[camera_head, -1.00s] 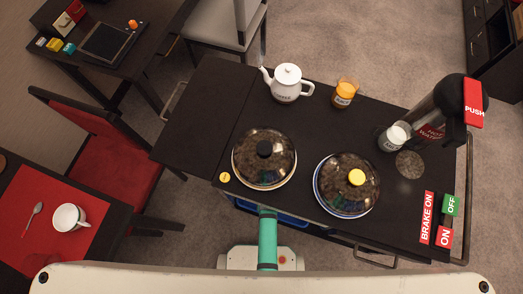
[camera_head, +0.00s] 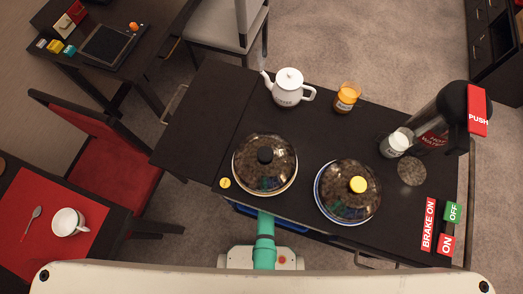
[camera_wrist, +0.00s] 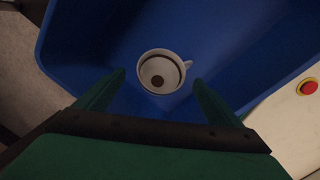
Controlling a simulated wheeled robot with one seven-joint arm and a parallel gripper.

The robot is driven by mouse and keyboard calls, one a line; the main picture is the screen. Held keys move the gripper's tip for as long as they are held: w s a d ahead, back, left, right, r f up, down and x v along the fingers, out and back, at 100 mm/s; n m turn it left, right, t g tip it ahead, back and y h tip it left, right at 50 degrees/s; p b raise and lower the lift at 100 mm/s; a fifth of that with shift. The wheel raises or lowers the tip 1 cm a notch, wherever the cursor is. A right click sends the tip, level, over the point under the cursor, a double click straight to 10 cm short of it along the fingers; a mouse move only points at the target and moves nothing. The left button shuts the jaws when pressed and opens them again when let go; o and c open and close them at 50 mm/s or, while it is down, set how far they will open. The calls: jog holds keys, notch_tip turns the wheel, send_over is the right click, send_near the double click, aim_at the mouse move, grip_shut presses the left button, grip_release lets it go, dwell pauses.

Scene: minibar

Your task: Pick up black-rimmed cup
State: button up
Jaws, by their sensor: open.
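In the wrist view, a white cup (camera_wrist: 146,82) with a dark line around its rim stands in a deep blue bin (camera_wrist: 95,35). Its handle points right, and a small brown spot shows on its inside bottom. My gripper (camera_wrist: 159,78) is open, with one green finger to the left of the cup and one to the right. No contact with the cup shows. In the head view, only a strip of the blue bin (camera_head: 285,221) shows below the trolley top's front edge. The cup and my fingers are hidden there.
The dark trolley top (camera_head: 215,100) overhangs the bin and holds two lidded pans (camera_head: 265,178) (camera_head: 330,205), a white teapot (camera_head: 288,92), an orange jar (camera_head: 346,98) and a hot-water dispenser (camera_head: 440,115). Another white cup (camera_head: 68,222) stands on the red mat at left.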

jog(key=shift+w+a+f, duration=0.1)
jog(key=shift+a+f, duration=0.05)
jog(key=shift+f, duration=1)
jog(key=shift+w+a+f, duration=0.1)
jog(key=shift+f, duration=1)
jog(key=shift+c, duration=0.3)
jog(key=c, duration=1.3)
jog(key=shift+o, duration=0.2)
jog(key=shift+r, duration=0.15)
